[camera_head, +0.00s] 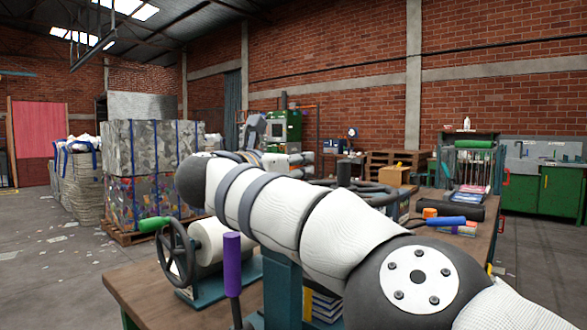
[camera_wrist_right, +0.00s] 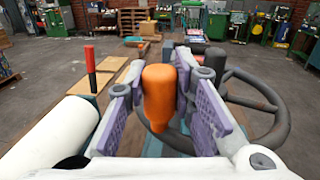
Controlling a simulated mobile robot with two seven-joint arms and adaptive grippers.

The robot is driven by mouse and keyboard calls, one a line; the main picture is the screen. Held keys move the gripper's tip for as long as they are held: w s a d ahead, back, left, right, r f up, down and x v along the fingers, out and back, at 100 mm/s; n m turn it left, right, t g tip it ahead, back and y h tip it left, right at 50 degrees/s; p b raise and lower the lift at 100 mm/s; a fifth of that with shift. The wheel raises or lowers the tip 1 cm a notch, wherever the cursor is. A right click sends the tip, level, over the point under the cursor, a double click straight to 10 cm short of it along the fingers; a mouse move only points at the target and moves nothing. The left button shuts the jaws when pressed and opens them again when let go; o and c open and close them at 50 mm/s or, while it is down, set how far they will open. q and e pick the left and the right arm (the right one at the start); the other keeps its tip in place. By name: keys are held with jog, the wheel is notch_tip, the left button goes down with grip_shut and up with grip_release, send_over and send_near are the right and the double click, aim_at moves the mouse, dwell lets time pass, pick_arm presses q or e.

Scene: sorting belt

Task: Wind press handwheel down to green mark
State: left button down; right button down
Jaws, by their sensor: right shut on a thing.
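The dark handwheel (camera_head: 372,197) lies nearly flat on the workbench, partly hidden behind my right arm in the head view. In the right wrist view, the handwheel (camera_wrist_right: 282,118) curves around the right side and behind the fingers. An upright orange handle (camera_wrist_right: 158,95) stands between the purple-padded fingers of my right gripper (camera_wrist_right: 163,85), which is shut on it. My right arm hides this gripper and the orange handle in the head view. I cannot make out a green mark on the press. My left gripper is in neither view.
A second, upright handwheel (camera_head: 179,254) with a green grip stands at the bench's left, beside a white roll (camera_head: 212,240). A purple-handled lever (camera_head: 232,265) rises near it. A cardboard box (camera_head: 394,175) and a blue-handled tool (camera_head: 446,221) lie to the right.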

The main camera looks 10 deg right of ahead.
jog(key=shift+r, duration=0.1)
dwell(0.3)
jog(key=c, duration=1.3)
grip_release()
jog(key=shift+w, duration=0.1)
